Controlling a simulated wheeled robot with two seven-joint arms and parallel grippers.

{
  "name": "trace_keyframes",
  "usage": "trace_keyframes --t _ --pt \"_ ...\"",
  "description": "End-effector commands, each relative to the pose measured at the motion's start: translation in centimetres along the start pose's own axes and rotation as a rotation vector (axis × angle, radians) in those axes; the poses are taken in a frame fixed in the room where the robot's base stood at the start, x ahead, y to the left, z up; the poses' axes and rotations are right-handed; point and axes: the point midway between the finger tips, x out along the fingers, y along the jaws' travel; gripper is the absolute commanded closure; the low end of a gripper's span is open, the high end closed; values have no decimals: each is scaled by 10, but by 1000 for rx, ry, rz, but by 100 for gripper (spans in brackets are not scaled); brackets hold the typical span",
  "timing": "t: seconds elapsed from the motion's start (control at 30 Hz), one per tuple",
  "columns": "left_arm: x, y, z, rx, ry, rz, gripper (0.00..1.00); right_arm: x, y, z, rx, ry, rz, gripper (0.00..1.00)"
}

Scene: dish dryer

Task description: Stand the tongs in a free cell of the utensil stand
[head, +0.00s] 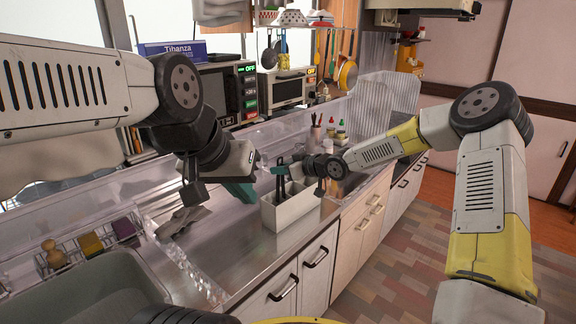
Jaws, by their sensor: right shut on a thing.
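The white utensil stand (292,218) is a rectangular box on the steel counter near its front edge. My right gripper (281,170) is at its top, shut on the dark tongs (281,187). The tongs are roughly upright at the stand's opening, with their lower end hidden by the front wall. I cannot tell which cell they are over or how deep they reach. Another dark upright shape is close beside them.
A sink (75,292) is at the lower left, with a wire rack (85,246) of sponges and a brush behind it. A grey object (182,221) lies on the counter. Bottles and a utensil holder (316,135) stand behind the stand. Bare counter (235,240) lies left of it.

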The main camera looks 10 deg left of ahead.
Motion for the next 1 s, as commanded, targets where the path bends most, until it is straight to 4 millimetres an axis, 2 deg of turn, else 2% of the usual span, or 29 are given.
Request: trace_keyframes --t 0.2,0.4,0.77,0.8,0.9,1.0 --pt "0 0 0 0 0 0 100 11 -1 25 1 -2 -1 100" --pt "0 0 0 0 0 0 100 17 -1 40 0 -1 0 100" --pt "0 0 0 0 0 0 100 18 0 44 0 0 1 100" --pt "0 0 0 0 0 0 100 18 0 44 0 0 1 75" --pt "0 0 0 0 0 0 100 18 0 44 0 0 1 55" --pt "0 0 0 0 0 0 100 18 0 44 0 0 1 55"
